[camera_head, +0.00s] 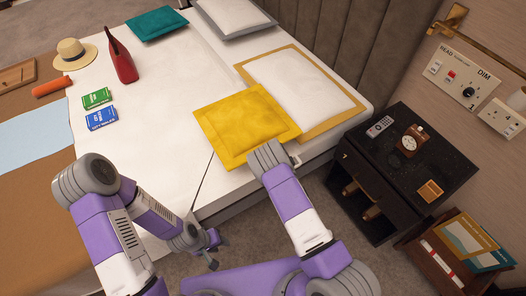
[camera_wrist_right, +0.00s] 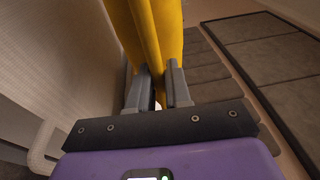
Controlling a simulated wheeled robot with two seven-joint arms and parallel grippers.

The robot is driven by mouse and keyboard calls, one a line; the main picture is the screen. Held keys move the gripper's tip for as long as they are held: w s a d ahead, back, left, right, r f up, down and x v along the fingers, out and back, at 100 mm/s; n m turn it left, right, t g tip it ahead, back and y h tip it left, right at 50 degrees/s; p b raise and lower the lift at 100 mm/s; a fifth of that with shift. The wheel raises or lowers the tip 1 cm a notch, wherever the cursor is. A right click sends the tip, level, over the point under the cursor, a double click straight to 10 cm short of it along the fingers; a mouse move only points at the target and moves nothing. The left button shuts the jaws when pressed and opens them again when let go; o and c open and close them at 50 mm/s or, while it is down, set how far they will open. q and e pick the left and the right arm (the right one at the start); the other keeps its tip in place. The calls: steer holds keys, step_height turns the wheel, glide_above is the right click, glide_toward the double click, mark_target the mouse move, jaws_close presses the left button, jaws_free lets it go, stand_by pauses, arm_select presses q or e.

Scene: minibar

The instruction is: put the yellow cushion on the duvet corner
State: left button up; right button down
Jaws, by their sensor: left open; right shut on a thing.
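The yellow cushion (camera_head: 247,124) is a square with a flanged edge, at the near right part of the bed in the head view. My right gripper (camera_head: 284,157) is shut on its near edge. In the right wrist view, the cushion (camera_wrist_right: 150,35) rises from between the two fingers (camera_wrist_right: 158,88). I cannot tell whether its underside touches the bed. The white duvet (camera_head: 160,140) covers the bed's middle; its near corner (camera_head: 195,195) lies left of the cushion, partly behind my left arm. My left gripper (camera_head: 210,250) is open and empty, low in front of the bed.
A white pillow with an ochre border (camera_head: 300,82) lies just behind the cushion. A black nightstand (camera_head: 440,150) stands right of the bed.

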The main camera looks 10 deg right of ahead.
steer(key=shift+f+b, duration=1.25)
steer(key=shift+f, duration=2.15)
steer(key=shift+f, duration=0.2)
steer(key=c, duration=1.1)
jaws_free()
steer(key=shift+o, duration=0.2)
